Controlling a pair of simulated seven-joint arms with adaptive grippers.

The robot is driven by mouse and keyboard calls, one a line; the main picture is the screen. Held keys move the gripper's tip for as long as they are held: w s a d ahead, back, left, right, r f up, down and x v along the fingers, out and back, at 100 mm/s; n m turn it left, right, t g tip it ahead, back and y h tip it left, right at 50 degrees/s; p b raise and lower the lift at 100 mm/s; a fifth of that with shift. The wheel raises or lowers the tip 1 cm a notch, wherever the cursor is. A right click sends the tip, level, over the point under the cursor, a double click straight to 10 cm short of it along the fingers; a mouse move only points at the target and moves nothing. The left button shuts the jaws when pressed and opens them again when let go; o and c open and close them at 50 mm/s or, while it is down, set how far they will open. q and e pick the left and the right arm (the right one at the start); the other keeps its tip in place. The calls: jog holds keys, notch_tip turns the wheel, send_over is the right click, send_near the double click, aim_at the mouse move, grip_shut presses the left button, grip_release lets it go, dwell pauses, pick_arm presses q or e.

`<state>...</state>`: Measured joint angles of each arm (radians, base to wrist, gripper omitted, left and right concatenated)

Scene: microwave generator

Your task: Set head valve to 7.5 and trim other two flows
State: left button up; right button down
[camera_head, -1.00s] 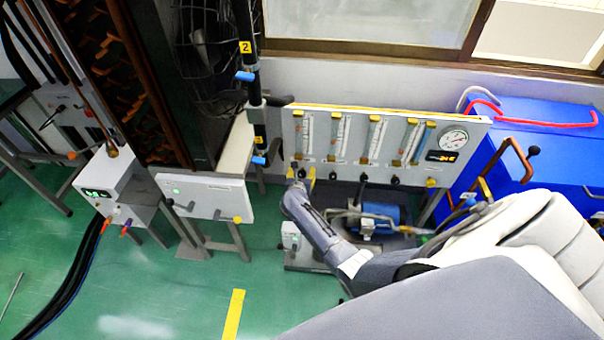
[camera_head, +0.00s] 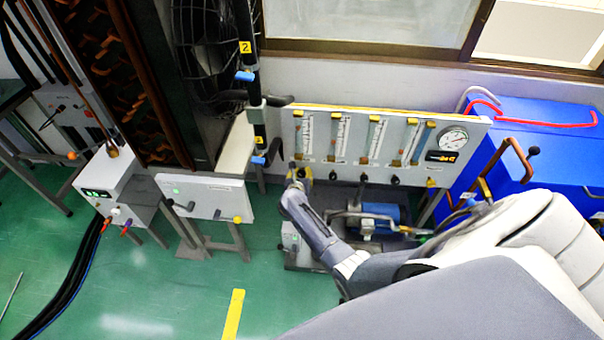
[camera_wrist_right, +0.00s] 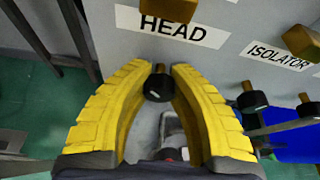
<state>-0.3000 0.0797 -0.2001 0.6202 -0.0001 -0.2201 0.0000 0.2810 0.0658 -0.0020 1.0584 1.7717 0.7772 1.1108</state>
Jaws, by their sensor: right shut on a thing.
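The flow panel (camera_head: 340,175) is a white board with several clear flow tubes and a round gauge. In the right wrist view, the HEAD label (camera_wrist_right: 172,25) sits above a black valve knob (camera_wrist_right: 159,86) on a brass stem. My right gripper (camera_wrist_right: 166,72), with yellow fingers, is shut on this head knob, one finger on each side. In the head view the right gripper (camera_head: 299,174) is at the panel's lower left, small and partly hidden by its own wrist. The ISOLATOR valve knob (camera_wrist_right: 251,101) is to the right, apart from the fingers. My left gripper is not in view.
More black knobs (camera_head: 394,180) line the panel's lower edge. A blue pump (camera_head: 381,214) stands below it, and a blue cabinet (camera_head: 545,150) stands to the right. A white box with a green display (camera_head: 98,193) is at left. Green floor is open in front.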

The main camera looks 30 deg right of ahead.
jog(key=c, duration=1.1)
grip_release()
jog(key=shift+o, duration=0.2)
jog(key=v, duration=1.2)
